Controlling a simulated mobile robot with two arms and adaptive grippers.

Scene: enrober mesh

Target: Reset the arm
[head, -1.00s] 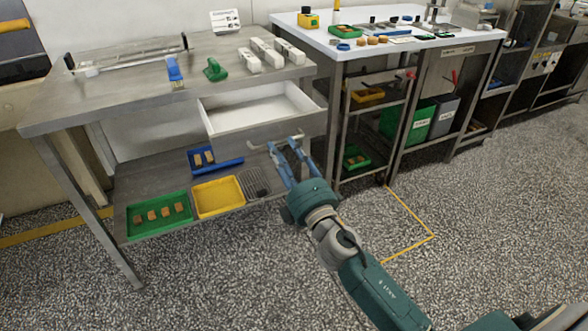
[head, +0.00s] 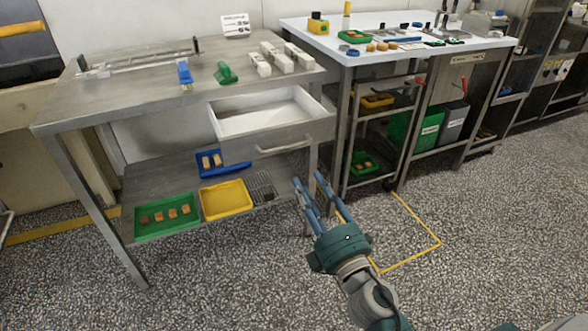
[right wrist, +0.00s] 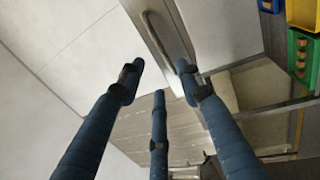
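My right gripper (head: 322,190) is in front of the steel table's right end, below and to the right of the open drawer (head: 258,118). Its blue fingers are spread and empty, clear of the drawer handle (head: 285,146). In the right wrist view the fingers (right wrist: 158,85) stand apart with nothing between them, and the drawer front with its curved handle (right wrist: 162,38) shows beyond them. The drawer is pulled out and looks empty inside. My left gripper is not in view.
The steel table (head: 120,100) holds white blocks, a blue brush and a green tool. Its lower shelf carries a green tray (head: 140,233), a yellow tray (head: 247,211) and a blue tray (head: 236,169). A white-topped bench (head: 400,62) stands to the right. The speckled floor in front is free.

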